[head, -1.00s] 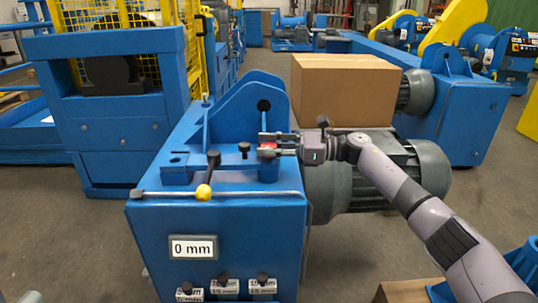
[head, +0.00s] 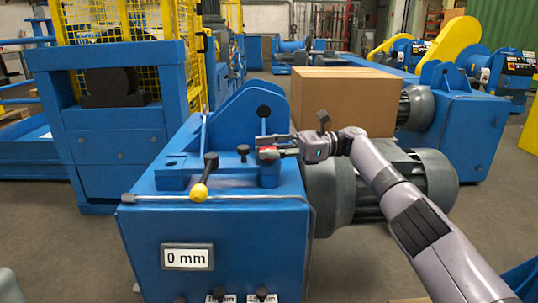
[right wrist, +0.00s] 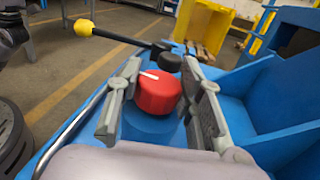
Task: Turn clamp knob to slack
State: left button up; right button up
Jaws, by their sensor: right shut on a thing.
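The red clamp knob (right wrist: 157,95) sits on a round blue boss on top of the blue machine; its white mark points to the left in the right wrist view. In the head view only a bit of its red (head: 267,149) shows between the fingers. My right gripper (head: 270,147) reaches in from the right and is shut on the knob, one finger on each side, as the right wrist view also shows. My left gripper is not in view.
A lever with a yellow ball (head: 199,192) stands at the machine's front edge, left of the knob. A small black knob (head: 243,150) is close by. A display (head: 187,257) reads 0 mm. A grey motor (head: 400,190) and a cardboard box (head: 345,100) are to the right.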

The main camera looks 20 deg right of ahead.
aim_at(269, 148)
jog(key=shift+r, duration=0.1)
dwell(0.4)
jog(key=o, duration=0.9)
notch_tip(269, 148, up, 10)
jog(key=shift+f, duration=0.1)
jog(key=shift+o, duration=0.3)
